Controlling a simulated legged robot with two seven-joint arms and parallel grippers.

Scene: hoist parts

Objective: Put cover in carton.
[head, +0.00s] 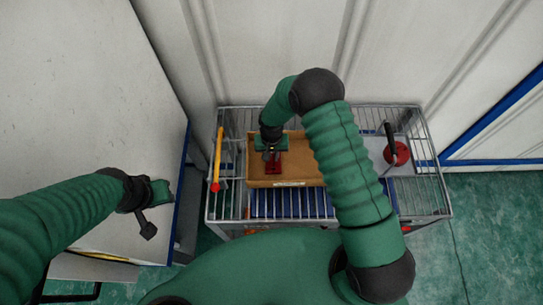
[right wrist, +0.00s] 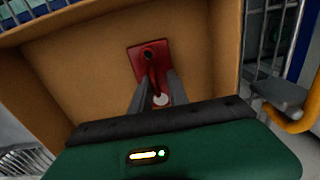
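The open carton (head: 312,180) is a brown box in the wire cart. A red part (head: 276,168), which I take for the cover, is inside it; it also shows in the right wrist view (right wrist: 137,58) as a red plate with a dark round spot, against the carton's inner face. My right gripper (head: 271,152) points down into the carton at the red part. In the right wrist view its two grey fingers (right wrist: 158,82) stand apart, with a thin red piece between them; contact is unclear. My left gripper (head: 160,192) is far left, beside the pale cabinet, its fingers not clear.
A red disc with a black handle (head: 399,154) lies right of the carton. Pale walls stand behind; green floor (head: 495,225) is clear at right.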

